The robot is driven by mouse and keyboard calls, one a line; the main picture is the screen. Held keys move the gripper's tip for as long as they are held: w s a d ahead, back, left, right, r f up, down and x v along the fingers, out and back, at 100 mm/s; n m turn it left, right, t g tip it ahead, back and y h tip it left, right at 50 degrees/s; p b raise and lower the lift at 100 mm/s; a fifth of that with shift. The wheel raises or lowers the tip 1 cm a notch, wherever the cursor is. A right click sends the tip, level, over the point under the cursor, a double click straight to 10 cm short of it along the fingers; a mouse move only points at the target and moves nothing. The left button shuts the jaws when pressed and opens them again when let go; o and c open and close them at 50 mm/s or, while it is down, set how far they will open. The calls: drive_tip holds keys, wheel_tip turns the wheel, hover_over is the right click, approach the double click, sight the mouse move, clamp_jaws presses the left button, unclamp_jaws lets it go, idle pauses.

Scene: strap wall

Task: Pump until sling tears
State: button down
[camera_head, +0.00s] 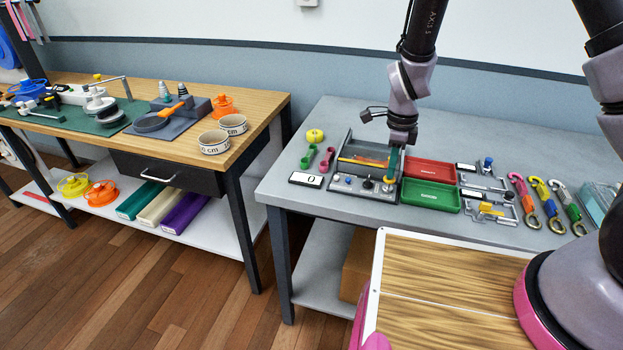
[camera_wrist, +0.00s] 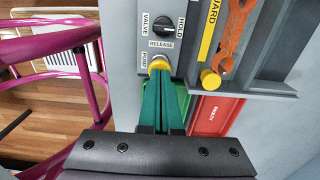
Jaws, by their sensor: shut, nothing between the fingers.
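The test rig (camera_head: 345,184) stands on the grey bench, with an orange sling (camera_head: 365,160) lying in its trough. The sling (camera_wrist: 236,38) looks whole in the part the wrist view shows, beside a GUARD label. A yellow pump part (camera_wrist: 158,63) sits by the PUMP label. My gripper (camera_wrist: 162,128) is shut and empty, its green fingers pointing at this pump part; the tips overlap it, and I cannot tell if they touch. The black valve knob (camera_wrist: 166,24) is between the HOLD and RELEASE labels. In the head view my gripper (camera_head: 394,165) is over the rig's right end.
A white display (camera_head: 307,180) reads 0. Red (camera_head: 430,170) and green (camera_head: 431,196) trays lie right of the rig. Coloured hooks (camera_head: 540,195) lie further right. A yellow knob (camera_wrist: 210,78) is close to my fingers. A wooden workbench (camera_head: 255,100) stands left, across a gap.

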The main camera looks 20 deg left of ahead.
idle(0.4)
drive_tip(key=shift+r, duration=3)
drive_tip(key=c, duration=1.5)
unclamp_jaws()
drive_tip(key=shift+o, duration=0.3)
drive_tip(key=shift+r, duration=3)
